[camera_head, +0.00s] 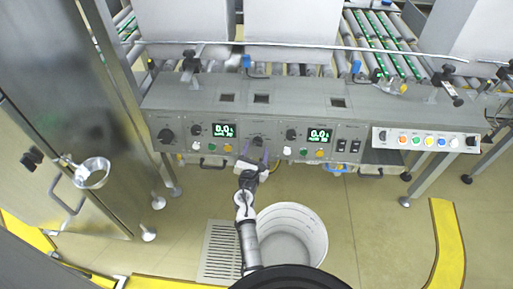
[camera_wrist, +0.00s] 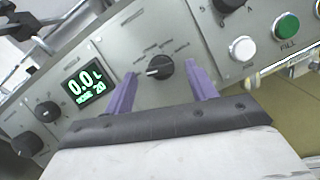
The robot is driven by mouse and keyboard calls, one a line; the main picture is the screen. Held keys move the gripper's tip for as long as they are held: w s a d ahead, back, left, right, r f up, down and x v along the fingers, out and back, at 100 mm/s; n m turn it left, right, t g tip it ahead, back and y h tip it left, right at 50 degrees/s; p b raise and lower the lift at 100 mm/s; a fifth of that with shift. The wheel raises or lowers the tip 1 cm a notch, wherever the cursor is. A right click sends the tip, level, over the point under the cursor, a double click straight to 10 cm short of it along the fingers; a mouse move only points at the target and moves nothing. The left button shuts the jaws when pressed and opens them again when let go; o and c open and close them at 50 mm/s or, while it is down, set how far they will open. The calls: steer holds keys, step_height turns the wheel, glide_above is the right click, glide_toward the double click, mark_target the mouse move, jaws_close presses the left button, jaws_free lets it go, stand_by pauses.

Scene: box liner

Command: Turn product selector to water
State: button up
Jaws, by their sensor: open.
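The product selector is a black rotary knob (camera_wrist: 160,67) on a grey panel with small printed labels around it. A pale pointer mark on the knob faces left in the wrist view; the labels are too small to read surely. My gripper (camera_wrist: 162,76) is open, with one purple finger on each side of the knob and gaps visible between. Whether the tips reach the knob's depth I cannot tell. In the head view my gripper (camera_head: 257,160) is at the panel's front, between the two displays, and the knob is mostly hidden.
A green-lit display (camera_wrist: 84,84) reading 0.0 L sits left of the knob; a second display (camera_head: 319,135) is further right. A white button (camera_wrist: 243,48) and a green button (camera_wrist: 287,25) lie right. A white bucket (camera_head: 312,238) stands below, and a roller conveyor (camera_head: 385,45) behind.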

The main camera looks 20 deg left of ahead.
steer(key=shift+w+a, duration=0.15)
steer(key=shift+w, duration=0.6)
steer(key=shift+c, duration=0.2)
steer(key=c, duration=0.9)
steer(key=shift+c, duration=0.2)
